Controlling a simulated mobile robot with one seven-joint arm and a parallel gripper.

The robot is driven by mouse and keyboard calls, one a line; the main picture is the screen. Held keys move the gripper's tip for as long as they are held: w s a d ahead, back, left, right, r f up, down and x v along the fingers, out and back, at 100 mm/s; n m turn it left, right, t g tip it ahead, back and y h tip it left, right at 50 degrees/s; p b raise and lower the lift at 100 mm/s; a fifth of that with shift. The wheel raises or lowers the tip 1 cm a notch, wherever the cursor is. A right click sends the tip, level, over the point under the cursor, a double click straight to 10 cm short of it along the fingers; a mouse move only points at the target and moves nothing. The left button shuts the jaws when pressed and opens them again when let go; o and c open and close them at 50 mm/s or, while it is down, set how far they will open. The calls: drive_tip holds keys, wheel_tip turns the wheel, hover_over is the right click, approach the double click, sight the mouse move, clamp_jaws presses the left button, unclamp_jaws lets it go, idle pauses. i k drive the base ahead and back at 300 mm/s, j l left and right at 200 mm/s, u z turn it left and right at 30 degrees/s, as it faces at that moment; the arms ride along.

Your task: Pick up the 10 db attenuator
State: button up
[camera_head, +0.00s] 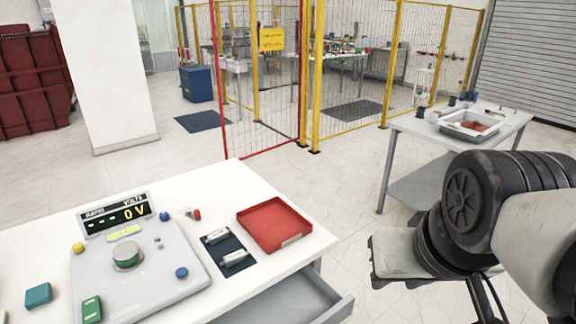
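A dark mat (226,262) lies on the white table, left of the red tray. Two small pale cylindrical parts lie on it, a rear one (217,236) and a front one (235,259). They look like attenuators, but their labels are too small to read, so I cannot tell which is the 10 dB one. My arm fills the right side of the view, to the right of the table and well apart from the mat. The fingers of my gripper do not show.
A shallow red tray (273,225) sits near the table's right edge. A grey console (138,264) with a "0 V" display and knobs is at left. An open drawer (296,298) sticks out below the tabletop. A second table (421,125) stands behind my arm.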

sight(232, 260)
drive_tip(key=i+l+z, duration=0.8)
drive_tip(key=z, duration=0.15)
drive_tip(key=i+l+u, duration=0.2)
drive_tip(key=i, duration=0.2)
drive_tip(key=i+l+u, duration=0.2)
drive_tip(key=i, duration=0.25)
drive_tip(key=i+l+u, duration=0.2)
drive_tip(key=i+u, duration=0.2)
drive_tip(key=u, duration=0.25)
drive_tip(key=i+u, duration=0.15)
drive_tip(key=u, duration=0.25)
drive_tip(key=i+l+u, duration=0.15)
drive_tip(key=u, duration=0.3)
drive_tip(key=i+l+u, duration=0.15)
drive_tip(key=u, duration=0.3)
drive_tip(key=i+u, duration=0.15)
drive_tip(key=u, duration=0.25)
drive_tip(key=i+l+u, duration=0.1)
drive_tip(key=u, duration=0.3)
drive_tip(key=i+l+u, duration=0.1)
drive_tip(key=u, duration=0.35)
drive_tip(key=l+u, duration=0.2)
drive_tip(key=u, duration=0.2)
drive_tip(key=i+l+u, duration=0.2)
drive_tip(key=u, duration=0.25)
drive_tip(key=i+l+u, duration=0.15)
drive_tip(key=l+u, duration=0.3)
